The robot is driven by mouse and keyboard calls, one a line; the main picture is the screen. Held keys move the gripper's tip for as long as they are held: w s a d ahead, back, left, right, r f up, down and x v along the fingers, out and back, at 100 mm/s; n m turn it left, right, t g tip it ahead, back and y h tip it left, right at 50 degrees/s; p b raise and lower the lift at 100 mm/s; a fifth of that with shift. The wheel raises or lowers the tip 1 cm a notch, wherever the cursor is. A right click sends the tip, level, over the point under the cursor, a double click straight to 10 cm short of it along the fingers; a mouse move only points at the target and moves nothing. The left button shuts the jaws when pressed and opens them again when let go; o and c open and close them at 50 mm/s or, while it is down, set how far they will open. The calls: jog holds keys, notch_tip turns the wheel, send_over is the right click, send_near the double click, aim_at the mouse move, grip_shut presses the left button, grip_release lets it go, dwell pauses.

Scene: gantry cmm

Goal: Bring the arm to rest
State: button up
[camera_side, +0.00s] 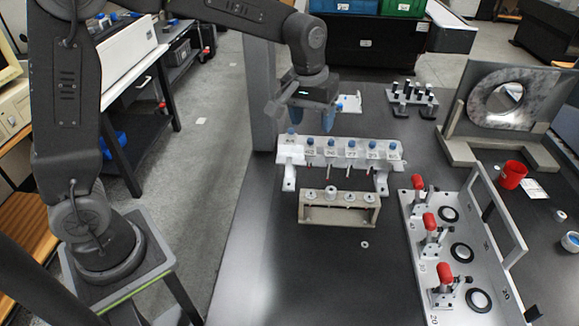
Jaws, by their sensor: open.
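My gripper (308,117) hangs above the left end of a white probe rack (322,143), on the dark table. Its jaws are open, with blue parts at the fingers, and no object shows between them. The rack holds a row of blue-topped probes (351,144) with numbered labels. One blue top (291,131) at the left end is just below the gripper; whether they touch cannot be told. My arm reaches in from the left, bent high over the table.
A beige block with holes (339,211) stands in front of the rack. A fixture plate (415,270) with red-handled clamps is at right. Behind it are a red cup (512,174) and a ring in a stand (455,150). Bins (403,8) stand at the back.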

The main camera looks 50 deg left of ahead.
jog(key=s+a+r+m+t, duration=0.1)
jog(key=s+r+m+t, duration=0.1)
jog(key=s, duration=0.9)
jog(key=s+a+r+m+t, duration=0.2)
jog(key=s+r, duration=0.1)
jog(key=s, duration=0.9)
jog(key=shift+r, duration=0.15)
